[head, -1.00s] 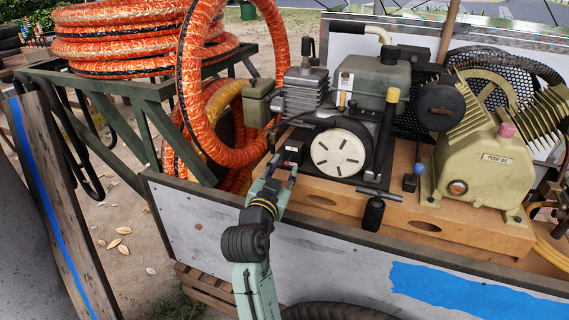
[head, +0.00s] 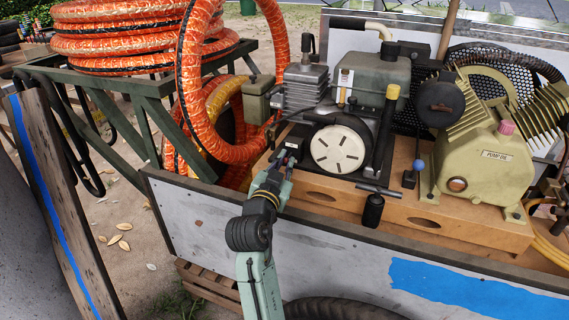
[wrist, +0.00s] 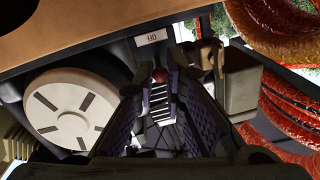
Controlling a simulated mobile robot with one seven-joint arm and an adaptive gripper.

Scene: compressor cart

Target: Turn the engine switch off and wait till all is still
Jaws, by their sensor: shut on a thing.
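The engine (head: 370,80) sits on a wooden base on the cart, with a pale slotted disc (head: 338,149) on its near face. A small dark switch housing (head: 293,147) is left of the disc. In the wrist view a white label (wrist: 152,37) with dark marks shows above a small red switch (wrist: 158,75). My gripper (head: 279,161) reaches up to the housing from the front. In the wrist view its fingers (wrist: 160,88) are closed in around the red switch; the exact contact and the switch's position are hard to see.
A tan compressor pump (head: 485,165) stands right of the engine. An upright orange hose (head: 190,90) is close on the left of my gripper. The cart's grey side wall (head: 340,250) runs below my arm. A dark handle (head: 373,210) sticks out at the right.

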